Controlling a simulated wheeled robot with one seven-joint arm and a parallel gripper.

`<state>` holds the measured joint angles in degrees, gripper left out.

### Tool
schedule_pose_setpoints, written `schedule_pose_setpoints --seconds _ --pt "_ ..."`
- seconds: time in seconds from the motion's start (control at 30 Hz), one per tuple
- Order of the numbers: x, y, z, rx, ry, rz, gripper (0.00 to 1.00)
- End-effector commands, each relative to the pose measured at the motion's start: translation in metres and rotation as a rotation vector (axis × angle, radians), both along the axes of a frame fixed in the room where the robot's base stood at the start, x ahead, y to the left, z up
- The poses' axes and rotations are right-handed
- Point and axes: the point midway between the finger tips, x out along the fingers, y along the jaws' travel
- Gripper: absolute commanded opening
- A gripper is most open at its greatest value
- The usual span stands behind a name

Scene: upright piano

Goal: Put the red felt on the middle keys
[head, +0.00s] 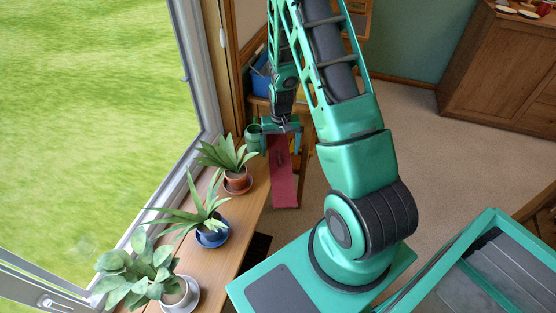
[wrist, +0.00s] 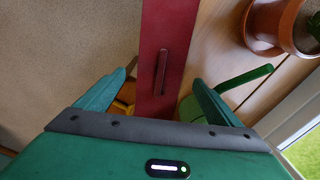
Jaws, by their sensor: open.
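The red felt (head: 284,180) is a long flat strip along the right edge of the window sill. In the wrist view the felt (wrist: 168,30) runs from the top of the picture down between my fingers, with a darker raised bar (wrist: 161,72) on it. My gripper (head: 280,146) is above the far part of the felt. In the wrist view my gripper (wrist: 160,78) is open, one finger on each side of the strip and the bar between them. I cannot tell the height gap. No piano keys can be made out.
A green watering can (head: 252,138) stands beside my gripper; its green part (wrist: 240,88) is close to the right finger. Potted plants (head: 237,181), (head: 211,232), (head: 180,293) line the wooden sill (head: 249,208) by the window. A wooden cabinet (head: 500,75) stands at the upper right. Carpet (head: 440,150) is clear.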

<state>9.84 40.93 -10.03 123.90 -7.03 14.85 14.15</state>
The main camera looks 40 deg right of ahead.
Motion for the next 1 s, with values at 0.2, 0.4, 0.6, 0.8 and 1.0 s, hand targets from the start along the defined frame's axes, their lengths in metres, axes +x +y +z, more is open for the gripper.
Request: schedule_pose_setpoints --seconds 0.2,0.4,0.6,0.8,1.0 --pt "0.0 0.0 -0.023 0.0 0.0 0.0 0.88" --pt "0.001 0.0 -0.025 -0.001 -0.002 0.0 0.88" --pt "0.001 0.0 -0.025 0.0 -0.001 0.0 0.59" --pt "0.001 0.0 -0.025 0.0 -0.001 0.0 0.4" --pt "0.001 0.0 -0.023 0.0 -0.001 0.0 0.4"
